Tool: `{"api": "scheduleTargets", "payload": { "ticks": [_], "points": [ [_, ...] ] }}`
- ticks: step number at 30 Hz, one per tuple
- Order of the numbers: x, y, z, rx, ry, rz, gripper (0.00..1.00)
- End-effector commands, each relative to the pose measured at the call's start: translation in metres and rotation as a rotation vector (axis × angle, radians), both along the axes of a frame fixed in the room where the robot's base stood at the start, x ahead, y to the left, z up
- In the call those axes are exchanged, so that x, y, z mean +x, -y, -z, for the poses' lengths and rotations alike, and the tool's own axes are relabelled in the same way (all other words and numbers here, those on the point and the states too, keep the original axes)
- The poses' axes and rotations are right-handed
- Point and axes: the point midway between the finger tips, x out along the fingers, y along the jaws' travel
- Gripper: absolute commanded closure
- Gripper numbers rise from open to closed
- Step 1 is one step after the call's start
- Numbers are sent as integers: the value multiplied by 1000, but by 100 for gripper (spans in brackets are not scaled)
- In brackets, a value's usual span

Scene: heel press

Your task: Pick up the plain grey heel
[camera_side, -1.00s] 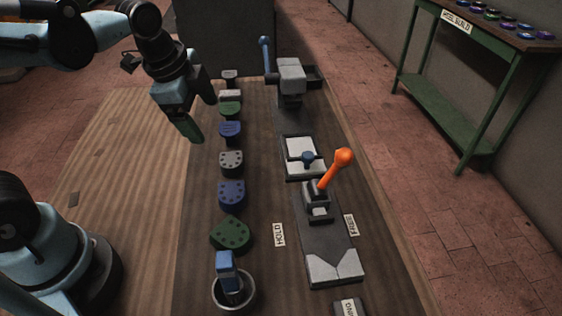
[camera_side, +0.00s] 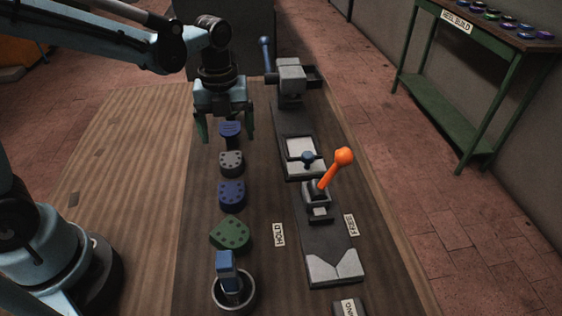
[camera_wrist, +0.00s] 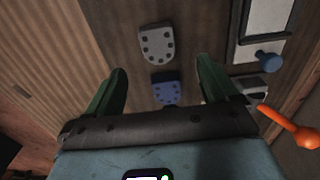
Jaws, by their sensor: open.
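A grey heel with dark holes (camera_side: 231,162) lies in the row on the dark strip of the bench, and it shows in the wrist view (camera_wrist: 156,44) beyond the fingertips. Whether this is the plain grey heel I cannot tell. Paler grey pieces at the row's far end, seen earlier, are hidden behind my arm. My gripper (camera_side: 224,137) is open and empty, pointing down above the far part of the row, near a blue heel (camera_side: 230,129). In the wrist view its green fingers stand apart (camera_wrist: 160,88).
Other heels in the row are blue (camera_side: 231,195) and green (camera_side: 231,234). A cup with a blue-handled tool (camera_side: 234,292) stands at the near end. A press with an orange lever (camera_side: 336,170) is right of the row.

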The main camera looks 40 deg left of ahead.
Motion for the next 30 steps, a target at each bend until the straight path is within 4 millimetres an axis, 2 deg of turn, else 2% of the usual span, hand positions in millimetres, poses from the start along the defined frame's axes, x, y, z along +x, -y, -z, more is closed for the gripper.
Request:
{"api": "scheduleTargets", "payload": {
  "ticks": [3,13,22,30],
  "points": [
    [0,0,17,-1,1,-2,13],
    [0,-1,37,0,1,-3,13],
    [1,-4,74,0,1,-3,13],
    [1,-4,83,0,1,-3,13]
  ]
}}
